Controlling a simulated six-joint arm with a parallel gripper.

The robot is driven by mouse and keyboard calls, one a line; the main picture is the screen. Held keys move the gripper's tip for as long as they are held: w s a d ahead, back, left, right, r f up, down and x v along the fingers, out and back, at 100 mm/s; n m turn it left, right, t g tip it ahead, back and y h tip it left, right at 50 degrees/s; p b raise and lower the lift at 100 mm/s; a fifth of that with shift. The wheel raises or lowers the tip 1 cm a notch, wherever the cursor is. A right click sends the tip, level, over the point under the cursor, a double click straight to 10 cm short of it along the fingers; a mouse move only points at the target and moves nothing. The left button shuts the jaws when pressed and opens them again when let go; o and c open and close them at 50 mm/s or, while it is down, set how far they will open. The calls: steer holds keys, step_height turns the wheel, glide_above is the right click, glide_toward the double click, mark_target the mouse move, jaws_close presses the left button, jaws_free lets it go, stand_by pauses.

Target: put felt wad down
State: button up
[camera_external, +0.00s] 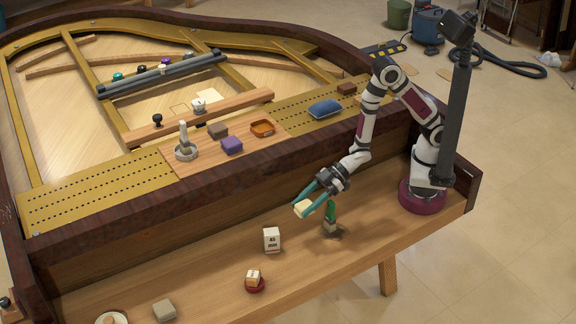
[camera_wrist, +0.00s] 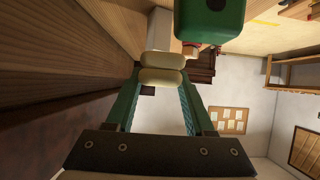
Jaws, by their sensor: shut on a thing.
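The felt wad (camera_external: 302,209) is a small pale cream block in the external view. My gripper (camera_external: 311,204), with two teal fingers, is shut on it and holds it out past the fingertips, above the wooden front ledge (camera_external: 215,285). In the wrist view, the felt wad (camera_wrist: 161,77) shows as two rounded cream lobes between the fingertips (camera_wrist: 160,92). The wad looks clear of the ledge, but its exact height cannot be told.
A green-topped upright object (camera_external: 330,212) stands on the ledge close to my gripper; a green block (camera_wrist: 210,18) looms in the wrist view.

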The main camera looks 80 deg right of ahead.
steer(key=w+a+r+m+t+h, duration=0.2)
steer(key=w+a+r+m, duration=0.1)
steer(key=w+a, duration=0.6)
steer(key=w+a+r+m+t+h, duration=0.1)
steer(key=w+a+r+m+h, duration=0.15)
steer(key=w+a, duration=0.6)
steer(key=m+h, duration=0.4)
glide_above(229, 263)
step_height(229, 263, down, 7)
steer(key=shift+n+t, duration=0.25)
steer(key=shift+t, duration=0.05)
step_height(229, 263, down, 9)
steer(key=shift+r, duration=0.15)
steer(key=o, duration=1.3)
